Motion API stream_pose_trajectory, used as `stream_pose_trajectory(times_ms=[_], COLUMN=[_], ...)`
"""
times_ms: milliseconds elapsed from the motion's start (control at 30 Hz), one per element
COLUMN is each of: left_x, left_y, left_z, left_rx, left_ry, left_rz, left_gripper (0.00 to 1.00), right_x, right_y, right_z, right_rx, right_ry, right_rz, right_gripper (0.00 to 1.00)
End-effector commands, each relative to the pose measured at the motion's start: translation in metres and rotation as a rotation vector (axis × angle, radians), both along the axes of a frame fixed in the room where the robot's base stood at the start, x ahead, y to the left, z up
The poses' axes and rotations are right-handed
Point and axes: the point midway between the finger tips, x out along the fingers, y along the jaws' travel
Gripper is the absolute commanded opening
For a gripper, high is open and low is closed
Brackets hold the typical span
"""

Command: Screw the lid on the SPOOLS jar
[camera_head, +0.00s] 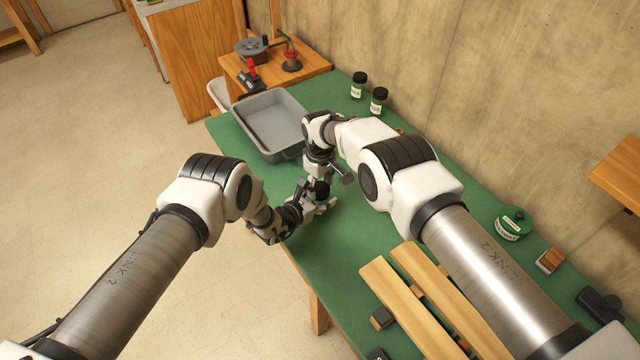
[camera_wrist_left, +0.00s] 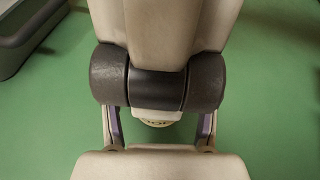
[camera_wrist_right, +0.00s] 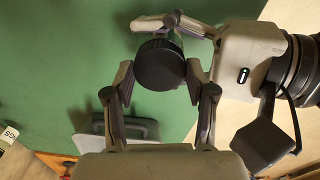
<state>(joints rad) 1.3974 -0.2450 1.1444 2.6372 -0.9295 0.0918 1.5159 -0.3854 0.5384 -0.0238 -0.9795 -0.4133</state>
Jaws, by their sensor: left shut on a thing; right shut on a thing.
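The black lid (camera_wrist_right: 160,65) is on top of the jar, between the fingers of my right gripper (camera_wrist_right: 160,78), which is shut on it. My left gripper (camera_wrist_right: 185,28) comes in from the right in the right wrist view and is shut on the jar below the lid. In the head view the jar (camera_head: 322,189) is a small dark shape between the two grippers, above the green bench. Whether the lid is threaded down cannot be told.
A grey tray (camera_head: 296,152) stands behind the grippers. Two jars with black lids (camera_head: 358,86) (camera_head: 379,101) stand near the wall. Light wooden planks (camera_head: 405,306), a green tin (camera_head: 511,224) and a wooden block (camera_head: 549,261) lie to the right. The green bench (camera_head: 345,232) is clear near the grippers.

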Motion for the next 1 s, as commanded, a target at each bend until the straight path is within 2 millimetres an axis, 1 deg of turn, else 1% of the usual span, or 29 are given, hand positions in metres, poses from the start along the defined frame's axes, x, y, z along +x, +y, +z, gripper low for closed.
stream_pose_trajectory(times_ms=[33, 100, 167, 200, 333, 367, 400, 433, 700, 767, 1000], left_x=[0.0, 0.0, 0.0, 0.0, 0.0, 0.0, 0.0, 0.0, 0.0, 0.0, 0.0], left_y=[0.0, 0.0, 0.0, 0.0, 0.0, -0.001, -0.001, -0.001, 0.0, 0.0, 0.0], left_z=[-0.001, -0.001, 0.0, 0.0, 0.0, 0.0, 0.0, 0.0, 0.0, 0.0, -0.001], left_rx=[0.001, 0.001, 0.001, 0.001, 0.001, 0.001, 0.001, 0.0, 0.001, 0.001, 0.001], left_ry=[0.001, 0.001, 0.001, 0.001, 0.0, 0.0, 0.0, 0.0, 0.0, 0.001, 0.002], left_rz=[0.0, 0.0, 0.0, 0.0, -0.001, -0.001, -0.001, -0.001, 0.0, 0.0, 0.0], left_gripper=[0.0, 0.0, 0.0, 0.0, 0.0, 0.0, 0.0, 0.0, 0.0, 0.0, 0.0], right_x=[-0.002, -0.002, -0.002, -0.002, -0.002, -0.002, -0.002, -0.002, -0.001, 0.0, 0.0], right_y=[0.001, 0.001, 0.002, 0.002, 0.002, 0.002, 0.002, 0.002, 0.001, 0.001, 0.001], right_z=[-0.002, -0.002, -0.002, -0.002, -0.002, -0.002, -0.002, -0.002, -0.001, 0.002, 0.034], right_rx=[0.001, 0.0, 0.001, 0.001, 0.001, 0.001, 0.001, 0.001, 0.001, 0.001, 0.001], right_ry=[0.005, 0.006, 0.006, 0.006, 0.006, 0.006, 0.007, 0.006, 0.004, 0.003, 0.001], right_rz=[-0.129, -0.315, -0.446, -0.493, -0.483, -0.483, -0.483, -0.482, -0.481, -0.481, -0.479], right_gripper=[0.14, 0.14, 0.14, 0.14, 0.14, 0.63, 0.77, 0.81, 0.81, 0.81, 0.81])
